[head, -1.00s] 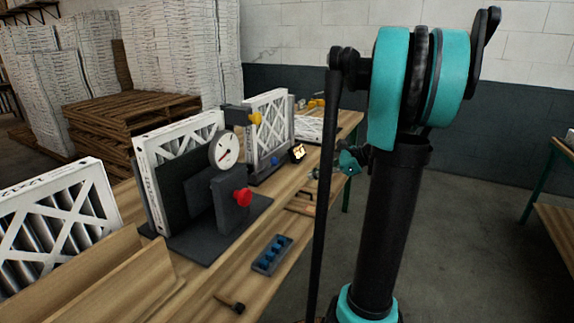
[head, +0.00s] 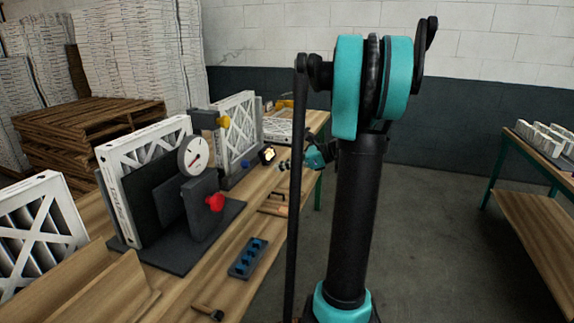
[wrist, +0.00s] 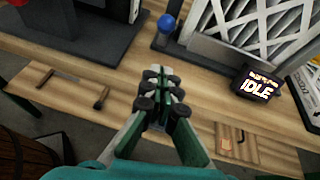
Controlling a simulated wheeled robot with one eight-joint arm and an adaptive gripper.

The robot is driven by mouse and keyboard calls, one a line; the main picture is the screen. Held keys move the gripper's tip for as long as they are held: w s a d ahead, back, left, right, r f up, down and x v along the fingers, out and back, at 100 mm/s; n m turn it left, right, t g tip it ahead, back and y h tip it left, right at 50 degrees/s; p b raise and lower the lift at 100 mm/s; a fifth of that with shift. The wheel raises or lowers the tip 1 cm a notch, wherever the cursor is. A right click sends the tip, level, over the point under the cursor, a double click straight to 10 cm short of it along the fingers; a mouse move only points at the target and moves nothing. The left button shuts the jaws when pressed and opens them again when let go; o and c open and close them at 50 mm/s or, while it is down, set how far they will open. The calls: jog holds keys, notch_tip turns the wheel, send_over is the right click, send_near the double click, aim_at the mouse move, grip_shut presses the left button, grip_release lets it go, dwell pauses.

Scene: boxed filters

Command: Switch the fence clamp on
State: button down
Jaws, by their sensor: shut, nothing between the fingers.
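My gripper (wrist: 163,97) is shut and empty, above the front strip of the bench in the wrist view. In the head view it is small (head: 285,165), beyond my arm's column. A blue ball knob (wrist: 166,23) on a dark base lies beyond the fingertips, apart from them; it is also in the head view (head: 245,163). A yellow knob (head: 223,122) sits on a grey block beside the far upright filter (head: 238,140). A red knob (head: 215,202) sits on the nearer dark fixture. I cannot tell which knob belongs to the fence clamp.
A small display (wrist: 258,86) reads IDLE, right of the fingertips. A gauge (head: 194,156) tops the nearer fixture beside another filter (head: 150,150). A blue tray (head: 249,258) and a dark-handled tool (head: 207,311) lie on the bench. Floor is clear right of my arm.

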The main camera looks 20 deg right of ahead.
jog(key=w+a, duration=0.4)
jog(key=a, duration=0.3)
jog(key=shift+a+f, duration=0.3)
jog(key=shift+f, duration=0.05)
jog(key=shift+w+r, duration=0.1)
jog(key=shift+r, duration=0.05)
jog(key=shift+w+a+r+g+h, duration=0.1)
jog(key=shift+a+r+g+h, duration=0.1)
jog(key=shift+r+g+h, duration=0.1)
